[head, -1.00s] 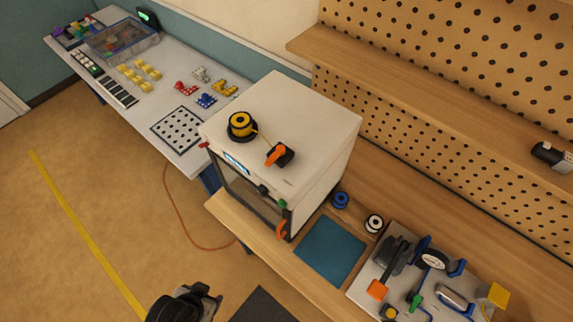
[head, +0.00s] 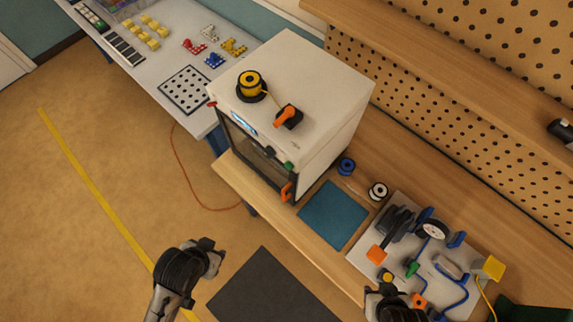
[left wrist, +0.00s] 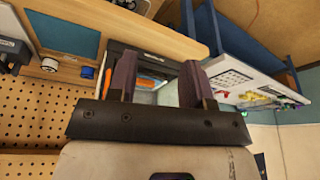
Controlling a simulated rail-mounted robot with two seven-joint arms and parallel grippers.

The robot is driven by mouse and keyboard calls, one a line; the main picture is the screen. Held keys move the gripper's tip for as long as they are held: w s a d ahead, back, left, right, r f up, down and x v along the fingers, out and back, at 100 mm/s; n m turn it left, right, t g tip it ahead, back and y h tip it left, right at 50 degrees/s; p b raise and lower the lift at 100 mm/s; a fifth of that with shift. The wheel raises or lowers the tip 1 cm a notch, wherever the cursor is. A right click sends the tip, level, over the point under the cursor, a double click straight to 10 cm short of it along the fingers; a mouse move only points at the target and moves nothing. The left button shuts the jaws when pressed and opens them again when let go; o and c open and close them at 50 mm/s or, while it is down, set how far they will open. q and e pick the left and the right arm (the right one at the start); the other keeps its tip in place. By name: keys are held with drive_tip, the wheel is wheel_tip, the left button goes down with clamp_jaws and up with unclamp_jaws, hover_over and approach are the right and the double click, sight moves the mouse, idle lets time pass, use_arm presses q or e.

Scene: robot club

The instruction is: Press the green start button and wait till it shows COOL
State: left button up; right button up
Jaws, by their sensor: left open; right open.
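The white 3D printer (head: 325,80) stands on the wooden bench, its dark-framed front facing the floor area. Its green start button (head: 289,165) sits at the front right corner, above the orange door handle (head: 286,192). A small lit screen (head: 244,123) is on the front's upper left; its text is too small to read. My left gripper (head: 212,248) is over the floor in front of the printer, apart from it. In the left wrist view its fingers (left wrist: 159,78) are apart and empty, facing the printer. My right gripper (head: 402,292) is open at the bottom edge, near the board of parts.
A yellow spool (head: 250,84) and an orange-black tool (head: 288,117) lie on the printer's top. A blue mat (head: 334,214) and a board of parts (head: 450,262) are to its right. A shelf (head: 450,70) overhangs the bench.

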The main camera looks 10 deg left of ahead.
use_arm(q)
clamp_jaws()
idle(1.4)
